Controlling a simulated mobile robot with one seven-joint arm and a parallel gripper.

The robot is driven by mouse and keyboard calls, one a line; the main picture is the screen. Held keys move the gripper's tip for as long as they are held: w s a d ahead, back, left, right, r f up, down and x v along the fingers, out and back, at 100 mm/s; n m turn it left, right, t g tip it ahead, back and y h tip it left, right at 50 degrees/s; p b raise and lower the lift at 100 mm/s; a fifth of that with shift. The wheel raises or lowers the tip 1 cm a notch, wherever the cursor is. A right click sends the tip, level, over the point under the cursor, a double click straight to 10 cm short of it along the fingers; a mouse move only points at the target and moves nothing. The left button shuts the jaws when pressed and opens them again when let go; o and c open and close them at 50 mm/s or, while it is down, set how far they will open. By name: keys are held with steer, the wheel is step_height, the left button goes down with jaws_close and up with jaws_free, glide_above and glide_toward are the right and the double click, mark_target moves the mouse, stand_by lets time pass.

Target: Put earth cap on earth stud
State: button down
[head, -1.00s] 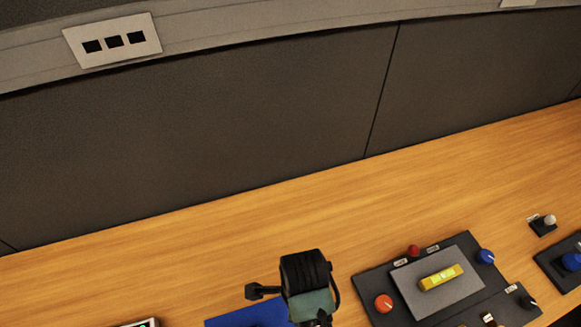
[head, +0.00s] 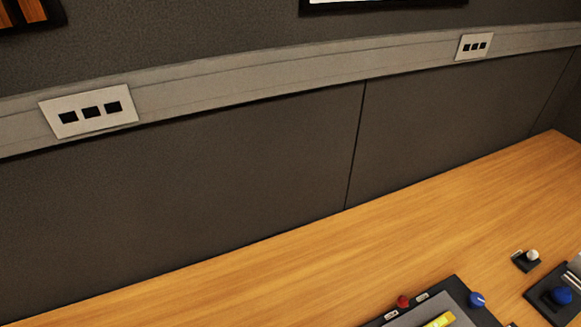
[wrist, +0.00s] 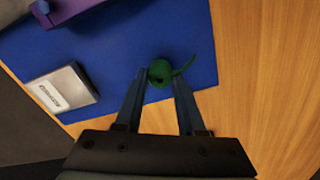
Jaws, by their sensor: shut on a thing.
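In the wrist view my gripper (wrist: 160,80) is shut on a small round green cap (wrist: 159,71), held between the fingertips. A thin green strap or tail sticks out from the cap to the right. The cap is over the blue mat (wrist: 115,45); how high I cannot tell. My gripper is out of the head view. I cannot pick out the earth stud in either view; the labels are too small to read.
In the wrist view a silver labelled block (wrist: 62,90) and a purple object (wrist: 82,8) are on or over the mat. In the head view a dark panel (head: 476,305) has red and blue knobs and a yellow piece. A white-knobbed base (head: 527,260) stands behind. Bare wood (head: 300,275) lies left.

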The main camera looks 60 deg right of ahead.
steer(key=c, duration=0.5)
jaws_free()
steer(key=shift+f, duration=0.1)
step_height(320, 180, up, 12)
steer(key=shift+r, duration=0.2)
